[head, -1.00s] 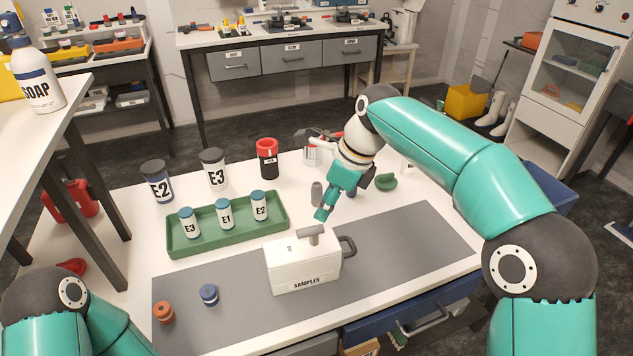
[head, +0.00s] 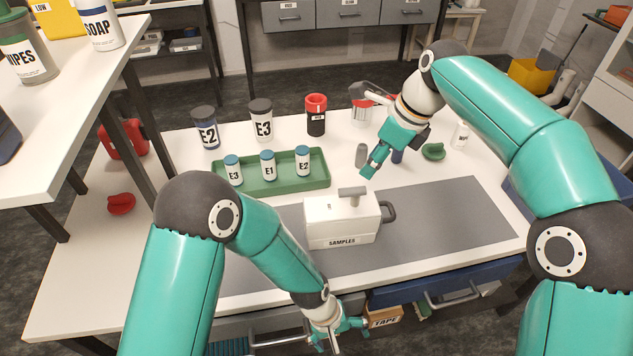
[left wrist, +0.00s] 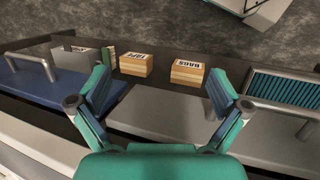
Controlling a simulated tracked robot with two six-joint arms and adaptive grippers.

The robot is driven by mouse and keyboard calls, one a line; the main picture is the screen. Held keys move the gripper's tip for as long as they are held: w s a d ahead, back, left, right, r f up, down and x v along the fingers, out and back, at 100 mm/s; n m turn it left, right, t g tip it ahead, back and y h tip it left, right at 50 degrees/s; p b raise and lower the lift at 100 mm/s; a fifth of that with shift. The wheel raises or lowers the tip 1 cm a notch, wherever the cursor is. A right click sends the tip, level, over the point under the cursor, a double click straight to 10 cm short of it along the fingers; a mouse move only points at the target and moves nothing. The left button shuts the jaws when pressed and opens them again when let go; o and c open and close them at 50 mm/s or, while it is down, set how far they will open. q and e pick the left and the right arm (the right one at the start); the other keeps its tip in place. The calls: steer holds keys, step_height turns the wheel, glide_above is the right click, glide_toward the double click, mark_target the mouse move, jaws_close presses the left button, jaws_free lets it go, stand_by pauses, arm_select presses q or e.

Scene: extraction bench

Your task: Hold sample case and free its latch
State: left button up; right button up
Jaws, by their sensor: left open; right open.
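The white sample case (head: 330,222), marked SAMPLES, stands upright on the grey mat. A grey T-shaped latch (head: 352,194) sits on its top, and a dark handle (head: 388,212) is on its right side. My right gripper (head: 372,167) is open and empty, above and behind the case's right part, apart from the latch. My left gripper (head: 341,338) is open and empty, low in front of the bench's front edge, below the case. In the left wrist view its two fingers (left wrist: 160,100) are spread over drawers, with nothing between them. The case is not in that view.
A green tray (head: 318,186) with vials E3, E1 and E2 stands behind the case. Jars E2 (head: 206,130) and E3 (head: 262,121) and a red container (head: 316,116) are farther back. The blue drawer (head: 470,277) and a TAPE box (head: 384,317) are below the bench front.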

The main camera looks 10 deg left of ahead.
arm_select(q)
steer(key=w+r+m+g, duration=0.3)
steer(key=w+r, duration=0.2)
steer(key=r, duration=0.2)
step_height(320, 180, up, 25)
steer(key=m+t+y, duration=0.4)
steer(key=m, duration=1.2)
glide_above(313, 216)
steer(key=w, duration=0.2)
step_height(313, 216, down, 16)
steer(key=shift+w+a+f, duration=0.1)
steer(key=shift+w+f, duration=0.05)
steer(key=shift+f, duration=0.1)
steer(key=c, duration=1.4)
steer(key=shift+c, duration=0.2)
